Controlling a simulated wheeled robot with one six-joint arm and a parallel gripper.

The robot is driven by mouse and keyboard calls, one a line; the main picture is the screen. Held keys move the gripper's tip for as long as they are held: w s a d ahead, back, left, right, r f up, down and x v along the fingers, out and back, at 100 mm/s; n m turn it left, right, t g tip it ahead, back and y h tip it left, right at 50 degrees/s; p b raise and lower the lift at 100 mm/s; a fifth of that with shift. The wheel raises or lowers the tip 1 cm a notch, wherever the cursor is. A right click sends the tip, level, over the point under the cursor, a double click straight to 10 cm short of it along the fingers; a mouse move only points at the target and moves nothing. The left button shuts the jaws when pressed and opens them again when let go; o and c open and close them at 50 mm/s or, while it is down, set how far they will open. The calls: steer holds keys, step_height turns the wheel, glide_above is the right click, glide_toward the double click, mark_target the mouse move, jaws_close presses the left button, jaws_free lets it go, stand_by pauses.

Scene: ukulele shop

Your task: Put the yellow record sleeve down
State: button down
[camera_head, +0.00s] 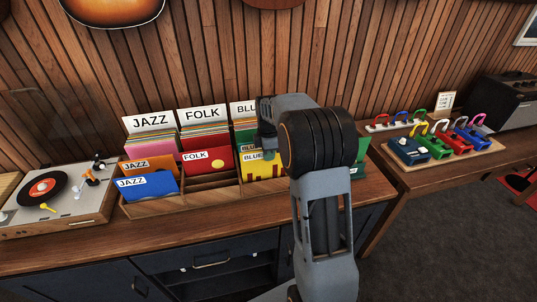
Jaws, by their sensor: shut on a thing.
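The yellow record sleeve (258,170) has a white label starting "BLU" and dark red marks. It is upright at the front right part of the wooden record bin (180,205). My gripper (268,145) is shut on its upper edge, reaching down from above. My arm hides the sleeve's right side, and I cannot tell whether its bottom edge touches the bin floor. Behind it shows another blues-labelled sleeve (247,147).
Blue (150,190) and orange (150,165) jazz sleeves and a red folk sleeve (207,160) stand left of it. An empty slot (212,183) lies before the red one.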

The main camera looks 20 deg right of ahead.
steer(key=shift+f, duration=0.25)
steer(key=shift+f+b, duration=0.35)
steer(key=shift+f, duration=0.15)
steer(key=c, duration=1.3)
jaws_free()
